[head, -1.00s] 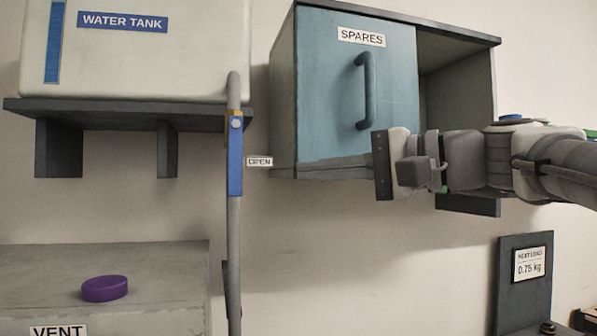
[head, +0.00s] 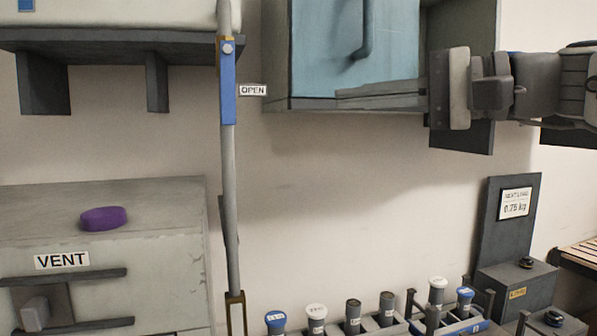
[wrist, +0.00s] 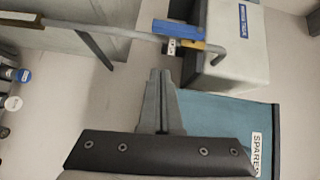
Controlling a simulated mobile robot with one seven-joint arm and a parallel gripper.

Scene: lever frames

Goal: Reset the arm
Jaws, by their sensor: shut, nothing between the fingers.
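My gripper (head: 340,93) reaches in from the right in the head view, fingers pointing left. It is shut and empty, in front of the lower edge of the blue SPARES cabinet door (head: 340,50). In the wrist view my gripper (wrist: 158,73) shows its two fingers together, with the SPARES door (wrist: 222,118) beyond them to the right. My fingertips are apart from the blue sleeve (head: 228,85) on the grey pipe; the sleeve also shows at the top of the wrist view (wrist: 178,28).
An OPEN label (head: 253,90) is beside the sleeve. Several capped cylinders, including a blue-capped one (head: 275,320), stand along the bottom. The wall between is clear.

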